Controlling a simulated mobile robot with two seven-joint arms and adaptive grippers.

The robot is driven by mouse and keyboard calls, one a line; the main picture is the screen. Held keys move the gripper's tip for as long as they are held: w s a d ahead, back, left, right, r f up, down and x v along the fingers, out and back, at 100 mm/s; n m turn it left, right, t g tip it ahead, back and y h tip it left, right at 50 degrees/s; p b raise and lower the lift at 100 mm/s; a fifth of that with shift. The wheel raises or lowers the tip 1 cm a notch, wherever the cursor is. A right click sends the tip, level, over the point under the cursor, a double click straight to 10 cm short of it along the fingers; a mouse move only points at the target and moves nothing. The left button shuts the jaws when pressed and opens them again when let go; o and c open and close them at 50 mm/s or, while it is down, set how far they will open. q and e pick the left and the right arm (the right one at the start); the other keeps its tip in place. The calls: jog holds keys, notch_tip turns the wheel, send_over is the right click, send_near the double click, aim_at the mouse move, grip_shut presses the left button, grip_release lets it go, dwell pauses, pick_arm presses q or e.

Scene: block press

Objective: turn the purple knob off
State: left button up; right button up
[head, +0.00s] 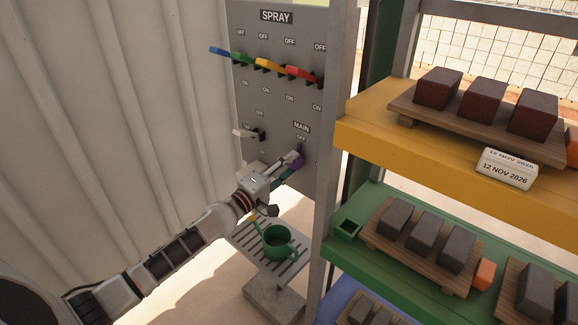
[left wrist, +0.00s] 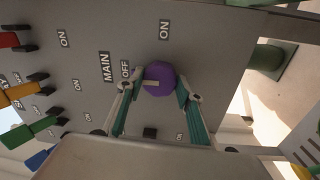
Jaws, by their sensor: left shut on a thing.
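The purple knob (head: 299,161) sits low on the grey SPRAY panel (head: 281,102), under the MAIN label. My left gripper (head: 291,164) reaches it from the lower left. In the left wrist view the round knob (left wrist: 161,76) is between the two teal-grey fingers, which are shut on its sides. A pale mark on the knob's face points left, toward the side with the OFF label (left wrist: 125,70). An ON label (left wrist: 164,30) is above the knob in that view. My right gripper is not in view.
Colored levers (head: 268,64) and a pale lever (head: 246,133) are higher on the panel. A green watering can (head: 277,243) stands on a slatted stand below my gripper. A shelf rack with brick boards (head: 375,137) is close on the right.

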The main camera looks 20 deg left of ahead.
pick_arm(q)
jog(key=o, duration=1.1)
jog(key=v, duration=1.2)
jog(key=shift+d, duration=0.1)
